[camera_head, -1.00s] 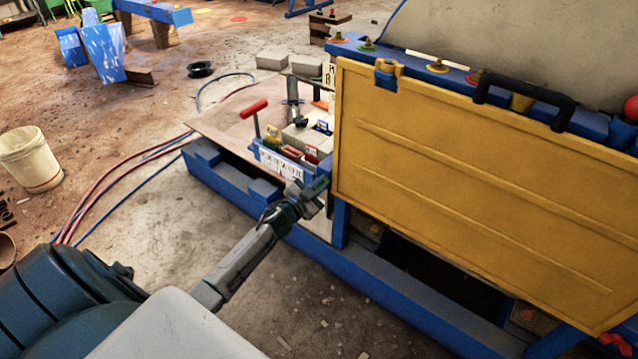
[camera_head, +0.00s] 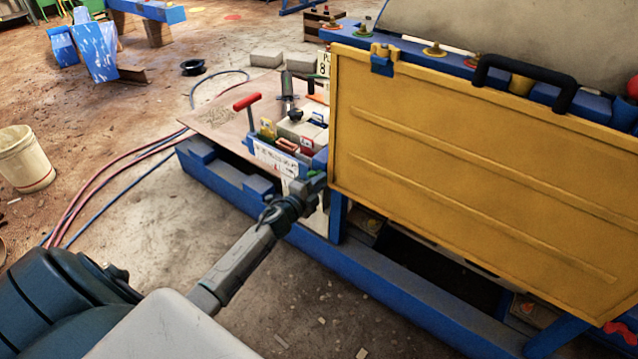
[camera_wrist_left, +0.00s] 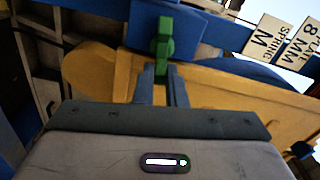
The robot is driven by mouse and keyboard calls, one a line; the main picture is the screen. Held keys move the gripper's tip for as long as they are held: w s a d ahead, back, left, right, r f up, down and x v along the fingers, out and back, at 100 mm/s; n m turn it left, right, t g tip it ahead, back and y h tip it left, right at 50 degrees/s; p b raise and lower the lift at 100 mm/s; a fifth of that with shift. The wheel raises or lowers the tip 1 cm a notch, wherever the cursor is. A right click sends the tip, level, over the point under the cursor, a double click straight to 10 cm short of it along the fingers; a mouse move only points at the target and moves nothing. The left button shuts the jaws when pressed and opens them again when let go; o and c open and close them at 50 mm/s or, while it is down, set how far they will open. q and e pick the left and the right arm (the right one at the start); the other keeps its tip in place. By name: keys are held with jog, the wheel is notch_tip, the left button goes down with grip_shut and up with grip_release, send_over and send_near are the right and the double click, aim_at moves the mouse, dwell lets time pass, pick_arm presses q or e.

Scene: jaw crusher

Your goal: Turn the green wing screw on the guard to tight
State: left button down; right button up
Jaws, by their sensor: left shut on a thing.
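The yellow guard (camera_head: 470,170) stands at the right in the head view. It also shows in the left wrist view (camera_wrist_left: 225,95) as a yellow plate. The green wing screw (camera_wrist_left: 165,38) is at the top centre of the left wrist view, in front of a blue part. My left gripper (camera_head: 318,181) is at the guard's lower left corner. In the left wrist view its fingers (camera_wrist_left: 161,72) are shut on the lower end of the green wing screw. My right gripper is not in view.
A blue frame (camera_head: 380,285) runs below the guard. A blue tray (camera_head: 275,158) of small items and a red-handled tool (camera_head: 247,103) stand behind my left gripper. A black handle (camera_head: 525,80) tops the guard. Red and blue hoses (camera_head: 95,195) and a white bucket (camera_head: 25,158) lie left.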

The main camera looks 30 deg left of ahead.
pick_arm(q)
jog(key=shift+f+m+b, duration=0.25)
jog(key=shift+m+b, duration=0.05)
jog(key=shift+m, duration=0.7)
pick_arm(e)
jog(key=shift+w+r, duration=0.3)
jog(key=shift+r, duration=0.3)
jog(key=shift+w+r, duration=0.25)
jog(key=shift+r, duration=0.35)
pick_arm(q)
jog(key=c, duration=1.5)
grip_release()
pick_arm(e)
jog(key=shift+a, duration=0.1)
pick_arm(q)
jog(key=shift+s+a+b, duration=0.2)
jog(key=shift+s+b, duration=1.5)
jog(key=shift+s, duration=1)
jog(key=shift+s+a+b, duration=0.15)
jog(key=shift+s+b, duration=1.55)
jog(key=shift+s, duration=1)
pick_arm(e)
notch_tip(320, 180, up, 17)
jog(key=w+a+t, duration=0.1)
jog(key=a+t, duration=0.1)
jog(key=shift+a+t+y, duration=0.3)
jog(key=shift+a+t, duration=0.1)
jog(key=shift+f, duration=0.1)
